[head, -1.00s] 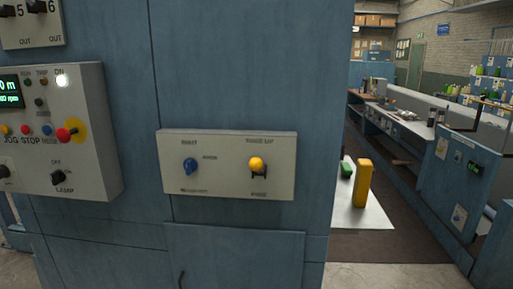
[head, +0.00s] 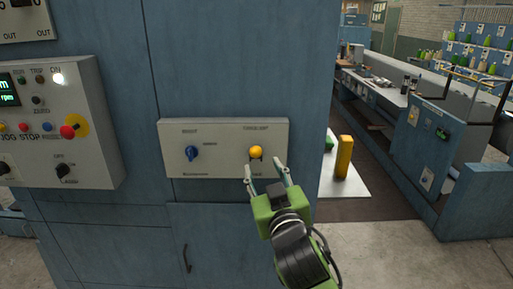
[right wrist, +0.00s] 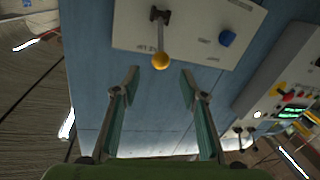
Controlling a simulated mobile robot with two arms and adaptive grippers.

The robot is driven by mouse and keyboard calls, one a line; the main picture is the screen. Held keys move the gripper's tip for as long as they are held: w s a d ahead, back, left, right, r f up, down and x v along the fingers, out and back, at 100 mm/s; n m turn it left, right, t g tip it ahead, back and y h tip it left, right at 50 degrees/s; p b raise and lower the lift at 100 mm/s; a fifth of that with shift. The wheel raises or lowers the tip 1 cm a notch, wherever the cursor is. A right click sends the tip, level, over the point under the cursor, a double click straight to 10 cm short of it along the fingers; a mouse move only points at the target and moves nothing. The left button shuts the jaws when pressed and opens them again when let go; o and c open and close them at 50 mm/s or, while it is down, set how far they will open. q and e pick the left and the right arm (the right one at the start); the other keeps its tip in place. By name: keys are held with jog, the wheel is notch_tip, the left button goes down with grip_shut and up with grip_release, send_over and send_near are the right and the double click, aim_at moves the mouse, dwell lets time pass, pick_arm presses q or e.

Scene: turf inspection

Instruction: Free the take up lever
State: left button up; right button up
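The take up lever (head: 256,152) has a yellow ball knob and sits on the right half of a pale panel (head: 224,170) on the blue cabinet. It also shows in the right wrist view, its yellow knob (right wrist: 160,61) on a short metal stem. My right gripper (head: 264,168) is open just below and in front of the knob. In the right wrist view its two fingers (right wrist: 160,85) stand apart on either side of the knob's line, with the knob just beyond the tips. Nothing is between the fingers. My left gripper is not in view.
A blue knob (head: 192,153) sits left of the lever on the same panel. A control box (head: 80,110) with a red button juts out at the left. Right of the cabinet are a yellow post (head: 344,157), a bench (head: 390,100) and open floor.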

aim_at(257, 155)
jog(key=w+p, duration=0.1)
jog(key=w, duration=0.1)
jog(key=w+a+p, duration=0.1)
jog(key=w, duration=0.4)
jog(key=shift+w+a+r+p, duration=0.1)
jog(key=shift+w+a+p, duration=0.2)
jog(key=shift+w+p, duration=0.1)
jog(key=shift+w+a, duration=0.2)
jog(key=shift+w, duration=0.4)
grip_shut()
